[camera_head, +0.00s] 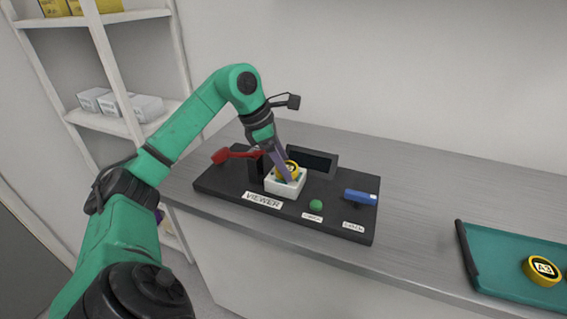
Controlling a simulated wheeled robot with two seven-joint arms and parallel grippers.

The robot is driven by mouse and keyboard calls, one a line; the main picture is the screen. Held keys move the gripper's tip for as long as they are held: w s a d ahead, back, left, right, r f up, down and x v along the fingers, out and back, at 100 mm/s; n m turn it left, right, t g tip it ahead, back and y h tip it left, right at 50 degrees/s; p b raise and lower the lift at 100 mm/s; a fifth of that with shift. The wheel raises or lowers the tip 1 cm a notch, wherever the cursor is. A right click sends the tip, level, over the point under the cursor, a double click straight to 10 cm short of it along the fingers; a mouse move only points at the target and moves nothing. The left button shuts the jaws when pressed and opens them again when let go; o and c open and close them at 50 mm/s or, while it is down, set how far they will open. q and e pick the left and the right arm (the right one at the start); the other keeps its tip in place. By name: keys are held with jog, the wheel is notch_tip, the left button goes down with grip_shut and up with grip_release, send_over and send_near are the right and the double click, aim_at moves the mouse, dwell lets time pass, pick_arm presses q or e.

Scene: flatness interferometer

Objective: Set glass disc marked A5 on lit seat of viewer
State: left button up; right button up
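The viewer (213,184) is a dark base on the bench with a white block-shaped seat (285,189). A yellow-rimmed disc (293,170) with a dark face and pale label is at the top of the seat; its label is too small to read surely. My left gripper (286,172) reaches down to this disc, its purple finger across the disc's left side. Whether it grips the disc, and whether the disc rests on the seat, I cannot tell. Another yellow disc (543,270), its label looking like A3 or A8, lies on the green tray (497,262). My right gripper is not in view.
The viewer also carries a red lever (232,154), a dark screen (312,161), a green button (316,205) and a blue handle (361,196). The bench (420,200) is clear between viewer and tray. White shelves (100,120) with boxes stand left.

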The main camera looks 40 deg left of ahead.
pick_arm(q)
jog(key=shift+s+d+f+p, duration=0.15)
jog(key=shift+f+p, duration=0.1)
jog(key=shift+p, duration=0.2)
jog(key=p+v, duration=0.3)
jog(key=v, duration=0.9)
jog(key=shift+w+r, duration=0.35)
